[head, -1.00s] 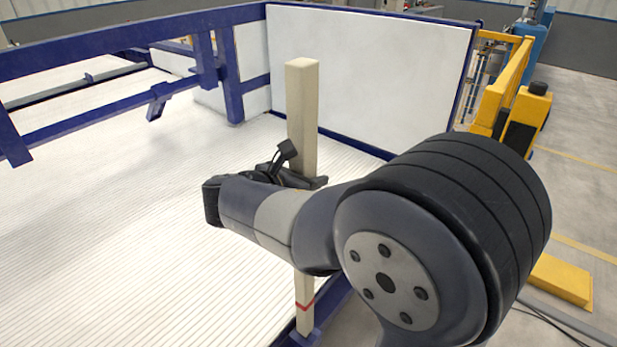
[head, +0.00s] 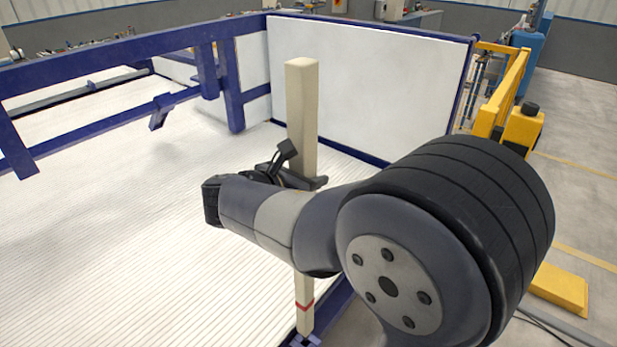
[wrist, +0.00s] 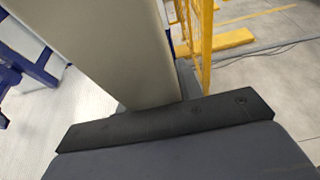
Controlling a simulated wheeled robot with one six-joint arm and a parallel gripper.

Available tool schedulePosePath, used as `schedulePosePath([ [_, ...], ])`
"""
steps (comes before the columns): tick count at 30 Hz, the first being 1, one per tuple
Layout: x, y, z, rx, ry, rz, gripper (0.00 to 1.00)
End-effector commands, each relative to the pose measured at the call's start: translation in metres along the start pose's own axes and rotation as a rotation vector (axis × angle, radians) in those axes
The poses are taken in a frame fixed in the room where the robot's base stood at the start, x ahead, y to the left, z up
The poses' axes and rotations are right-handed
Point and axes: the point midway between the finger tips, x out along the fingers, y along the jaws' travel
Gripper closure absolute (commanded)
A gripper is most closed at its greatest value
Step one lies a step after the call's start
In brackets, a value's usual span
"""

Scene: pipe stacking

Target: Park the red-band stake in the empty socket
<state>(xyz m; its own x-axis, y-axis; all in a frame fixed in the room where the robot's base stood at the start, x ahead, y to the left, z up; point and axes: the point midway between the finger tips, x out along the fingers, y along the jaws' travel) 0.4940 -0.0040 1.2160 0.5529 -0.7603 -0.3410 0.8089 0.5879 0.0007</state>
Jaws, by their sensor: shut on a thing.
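The beige stake (head: 302,110) stands upright in the head view, with a red band (head: 304,306) near its lower end. My gripper (head: 298,180) is shut on the stake above its middle; the arm hides part of the stake below the grip. A blue socket (head: 300,341) shows at the bottom edge of the head view, at the stake's foot. I cannot tell whether the foot is inside the socket or just above it. In the wrist view, the stake (wrist: 105,50) rises behind the dark gripper edge (wrist: 170,122).
A blue frame (head: 110,55) with a white end panel (head: 370,85) surrounds a ribbed white floor (head: 120,230). A yellow rail (head: 505,90) and a yellow block (head: 560,288) stand outside on the right. Open grey floor lies beyond them.

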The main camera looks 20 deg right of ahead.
Motion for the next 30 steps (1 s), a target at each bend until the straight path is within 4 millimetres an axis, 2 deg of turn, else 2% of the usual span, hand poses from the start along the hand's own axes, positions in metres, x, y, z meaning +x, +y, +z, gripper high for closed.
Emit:
schedulePosePath([
  [30,-0.029,0.001,0.079,0.004,-0.001,0.002,1.0],
])
